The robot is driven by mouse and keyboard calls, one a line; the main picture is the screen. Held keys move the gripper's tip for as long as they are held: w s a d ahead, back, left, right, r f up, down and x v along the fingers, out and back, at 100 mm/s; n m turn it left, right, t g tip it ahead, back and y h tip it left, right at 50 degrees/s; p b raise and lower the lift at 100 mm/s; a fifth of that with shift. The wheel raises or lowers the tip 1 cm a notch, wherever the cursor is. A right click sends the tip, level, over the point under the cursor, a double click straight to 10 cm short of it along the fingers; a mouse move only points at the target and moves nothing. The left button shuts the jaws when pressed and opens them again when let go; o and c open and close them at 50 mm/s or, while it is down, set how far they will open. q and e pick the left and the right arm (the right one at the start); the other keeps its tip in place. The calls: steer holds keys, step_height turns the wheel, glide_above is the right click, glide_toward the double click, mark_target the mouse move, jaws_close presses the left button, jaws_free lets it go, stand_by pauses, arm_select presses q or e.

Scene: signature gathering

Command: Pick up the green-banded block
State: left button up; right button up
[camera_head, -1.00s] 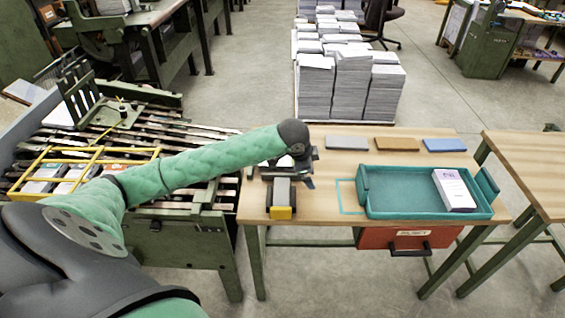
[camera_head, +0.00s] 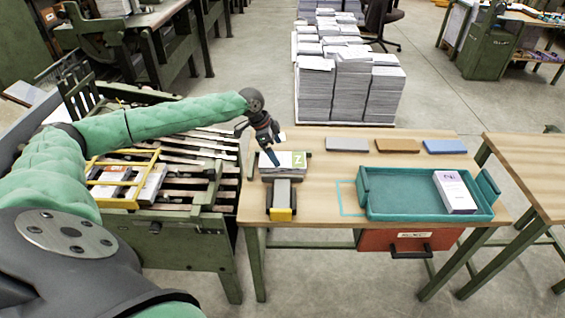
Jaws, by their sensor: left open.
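The green-banded block (camera_head: 298,162) is a pale stack with a green end on its right that bears a white mark. It lies flat on the wooden table (camera_head: 330,205), near the table's left side. My left gripper (camera_head: 273,157) comes down from behind and above it, open, with its fingers over the block's left part. The fingers hide some of that part, and I cannot tell whether they touch it. My right gripper is not in view.
A grey and yellow device (camera_head: 282,198) stands just in front of the block. A teal tray (camera_head: 400,211) with a purple-banded block (camera_head: 453,191) is at right. Three flat pads, including a blue one (camera_head: 445,146), lie along the back. A slatted machine (camera_head: 195,175) adjoins left.

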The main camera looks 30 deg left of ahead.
mark_target(282, 159)
arm_select(q)
steer(key=p+x, duration=0.1)
steer(key=x, duration=0.4)
steer(key=c, duration=1.3)
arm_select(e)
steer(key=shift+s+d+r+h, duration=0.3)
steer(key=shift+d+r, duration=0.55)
